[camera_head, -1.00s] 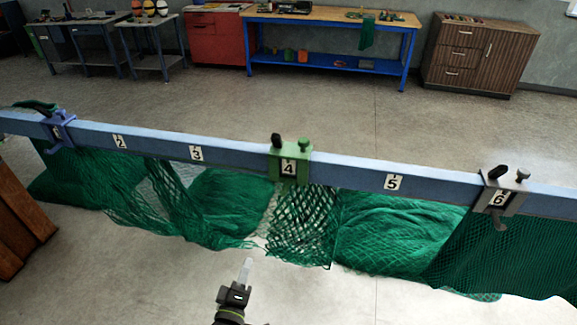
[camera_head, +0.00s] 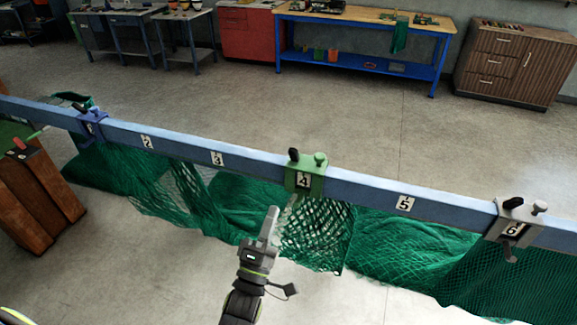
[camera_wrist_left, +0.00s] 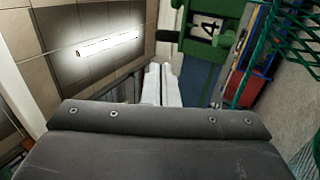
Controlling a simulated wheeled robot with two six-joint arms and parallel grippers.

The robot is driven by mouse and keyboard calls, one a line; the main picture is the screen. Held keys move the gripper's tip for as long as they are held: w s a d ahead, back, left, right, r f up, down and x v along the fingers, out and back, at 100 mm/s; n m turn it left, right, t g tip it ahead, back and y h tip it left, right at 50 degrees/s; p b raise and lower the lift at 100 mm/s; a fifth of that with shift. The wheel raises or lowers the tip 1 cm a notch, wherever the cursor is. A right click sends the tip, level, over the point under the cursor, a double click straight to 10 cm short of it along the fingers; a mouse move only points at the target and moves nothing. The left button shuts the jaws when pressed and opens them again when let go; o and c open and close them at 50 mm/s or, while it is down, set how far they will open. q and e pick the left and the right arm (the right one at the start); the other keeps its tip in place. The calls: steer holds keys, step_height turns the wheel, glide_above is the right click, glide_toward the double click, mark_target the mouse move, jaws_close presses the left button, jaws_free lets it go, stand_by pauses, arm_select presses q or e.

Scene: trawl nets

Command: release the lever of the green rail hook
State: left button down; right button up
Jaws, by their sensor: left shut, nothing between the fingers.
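The green rail hook (camera_head: 305,178), labelled 4, sits over the blue rail (camera_head: 255,162). A black-tipped lever (camera_head: 293,155) and a green knob (camera_head: 320,159) stand up from its top. Green netting (camera_head: 318,235) hangs below it. My left gripper (camera_head: 273,211) is shut and empty, pointing up, in front of the rail and below and left of the hook. It appears apart from the hook. In the left wrist view, the shut pale fingers (camera_wrist_left: 160,77) show with the green hook (camera_wrist_left: 198,40) beyond them, upper right. My right gripper is not seen.
A blue hook (camera_head: 91,125) at the left and a grey hook (camera_head: 517,217) labelled 6 at the right also clasp the rail. Netting hangs along it. A wooden block stack (camera_head: 40,195) stands at left. Workbenches and a cabinet (camera_head: 512,62) are far behind.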

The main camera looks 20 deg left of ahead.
arm_select(q)
steer(key=b, duration=0.6)
glide_toward(292, 154)
steer(key=x, duration=0.5)
steer(key=shift+b+x, duration=0.5)
steer(key=shift+x, duration=0.45)
steer(key=shift+r, duration=0.1)
